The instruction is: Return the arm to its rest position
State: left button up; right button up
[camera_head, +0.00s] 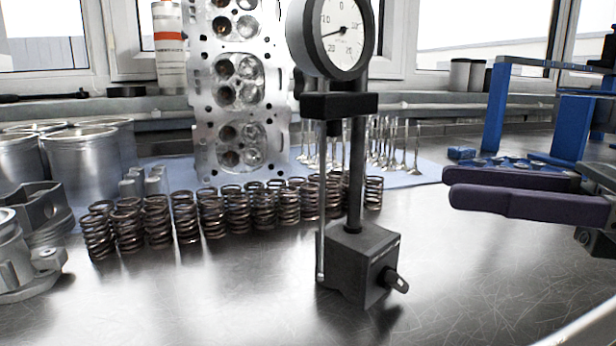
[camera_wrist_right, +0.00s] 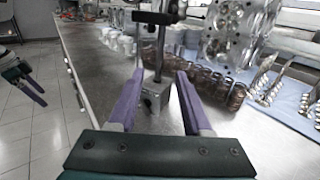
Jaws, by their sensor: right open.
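My right gripper (camera_head: 450,186) is at the right of the head view, with its purple fingers pointing left above the bench. It is open and empty. In the right wrist view (camera_wrist_right: 160,73) its two fingers stand apart, with the dial gauge stand seen beyond and between them. The dial gauge (camera_head: 340,32) stands upright on its black base (camera_head: 358,262), to the left of the fingertips and apart from them in the head view. My left gripper (camera_wrist_right: 34,90) shows small at the left edge of the right wrist view, over the floor; its opening is unclear.
Valve springs (camera_head: 210,216) stand in rows behind the gauge, with a cylinder head (camera_head: 238,150) and valves (camera_head: 390,150) farther back. Metal cylinders (camera_head: 90,160) are at left. A blue frame (camera_head: 495,108) stands behind my right gripper. The bench's right front (camera_head: 480,280) is clear.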

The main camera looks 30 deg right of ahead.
dwell(0.4)
jog(key=w+d+r+m+t+h+p, duration=0.3)
jog(key=r+m+h+p, duration=0.35)
jog(key=m, duration=0.55)
jog(key=w+d+r+m+t+h+p, duration=0.25)
jog(key=r+m+h+p, duration=0.35)
jog(key=m, duration=0.5)
jog(key=s+a+f+m+g+y+p, duration=0.1)
jog(key=s+a+f+m+g+p, duration=0.3)
jog(key=s+a+m+g+p, duration=0.35)
jog(key=s+a+f+m+g+p, duration=0.4)
jog(key=s+a+m+g+p, duration=0.25)
jog(key=m, duration=0.45)
notch_tip(320, 180, up, 37)
jog(key=g+p, duration=0.2)
jog(key=p, duration=3.3)
jog(key=shift+a, duration=0.4)
jog(key=shift+r, duration=0.1)
